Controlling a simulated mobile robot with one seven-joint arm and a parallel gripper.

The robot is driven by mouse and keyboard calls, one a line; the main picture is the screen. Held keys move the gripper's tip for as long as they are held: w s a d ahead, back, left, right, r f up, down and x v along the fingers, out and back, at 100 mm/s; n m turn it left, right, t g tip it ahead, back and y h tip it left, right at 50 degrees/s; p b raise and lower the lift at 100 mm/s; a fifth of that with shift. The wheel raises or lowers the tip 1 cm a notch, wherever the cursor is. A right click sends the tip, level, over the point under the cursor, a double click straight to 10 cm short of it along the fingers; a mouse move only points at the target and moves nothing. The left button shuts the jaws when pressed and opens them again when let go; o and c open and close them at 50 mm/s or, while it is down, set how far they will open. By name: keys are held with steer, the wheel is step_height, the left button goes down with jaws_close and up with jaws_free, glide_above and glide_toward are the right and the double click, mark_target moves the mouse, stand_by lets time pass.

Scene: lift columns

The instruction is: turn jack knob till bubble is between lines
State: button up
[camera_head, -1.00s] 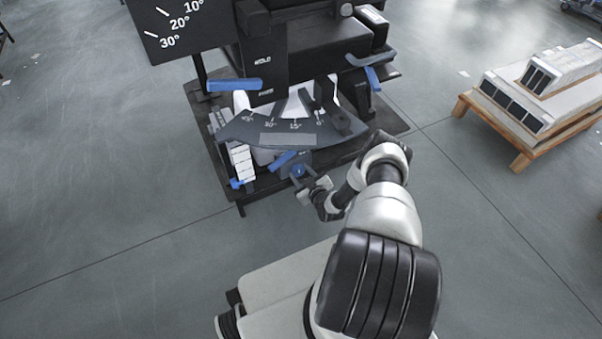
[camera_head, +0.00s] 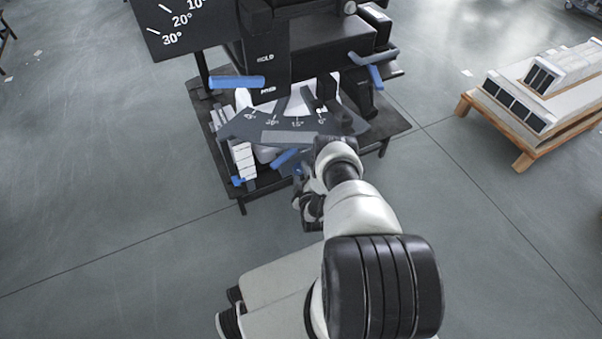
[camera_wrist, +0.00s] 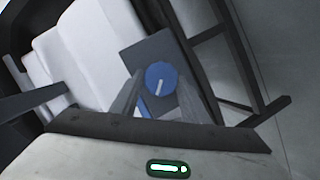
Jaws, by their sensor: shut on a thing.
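The blue jack knob (camera_wrist: 161,78) with a white mark line shows in the wrist view, on a grey block. Its mark points down and slightly left. My gripper (camera_wrist: 163,94) has a finger on each side of the knob and is shut on it. In the head view only a bit of the knob's blue (camera_head: 298,171) shows beside my wrist, and the fingers are mostly hidden. I cannot make out a bubble or its lines in either view.
The black machine (camera_head: 310,50) stands on a dark platform, with a curved degree scale (camera_head: 262,128) and blue levers (camera_head: 237,82) above the knob. A dark bar frame (camera_wrist: 235,60) is right of the knob in the wrist view. A pallet (camera_head: 520,140) stands at right.

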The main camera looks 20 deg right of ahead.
steer(key=shift+w+r, duration=0.1)
steer(key=shift+w, duration=0.05)
stand_by(0.3)
steer(key=o, duration=1.1)
steer(key=shift+c, duration=0.2)
